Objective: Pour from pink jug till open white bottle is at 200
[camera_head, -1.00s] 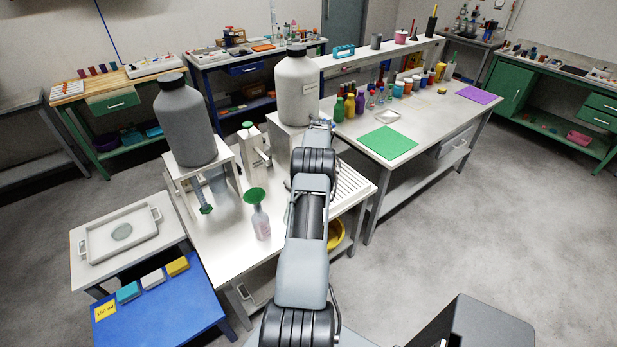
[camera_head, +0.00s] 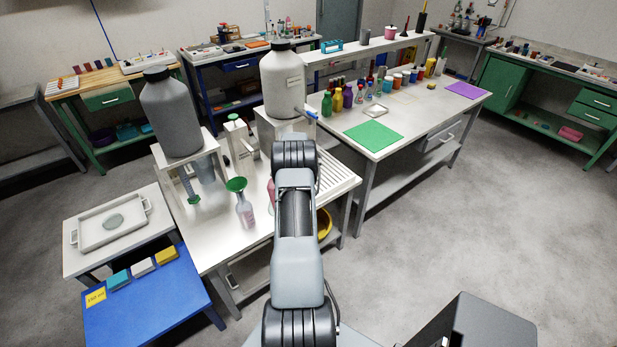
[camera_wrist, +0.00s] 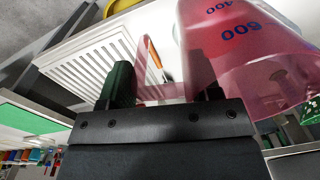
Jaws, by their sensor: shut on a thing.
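The pink jug (camera_wrist: 240,60) is see-through, with blue marks 400 and 600, and fills the upper right of the wrist view. My gripper (camera_wrist: 160,92) is shut on its handle. In the head view only a pink sliver of the jug (camera_head: 271,191) shows left of my arm, which hides the gripper. The pale open bottle (camera_head: 247,218) stands on the white bench just left of the jug, with a green funnel (camera_head: 236,185) in its mouth. A bit of green speckled funnel (camera_wrist: 311,112) shows beyond the jug in the wrist view. Its liquid level is unreadable.
A grey canister (camera_head: 170,115) and a white canister (camera_head: 282,85) stand on raised stands behind the bottle. A white slatted rack (camera_head: 337,172) lies right of my arm. The blue table (camera_head: 150,310) is at front left. Bench space around the bottle is fairly clear.

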